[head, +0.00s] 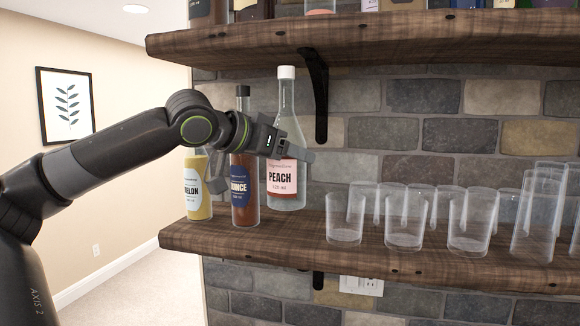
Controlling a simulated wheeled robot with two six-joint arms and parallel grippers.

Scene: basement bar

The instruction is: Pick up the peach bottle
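My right gripper is not in view.
The quince bottle (245,206) stands close left of the peach bottle, partly behind my wrist, with the yellow melon bottle (198,205) beyond it. Several clear glasses (345,228) stand to the right. The upper shelf (400,36) and a black bracket (318,95) are above.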

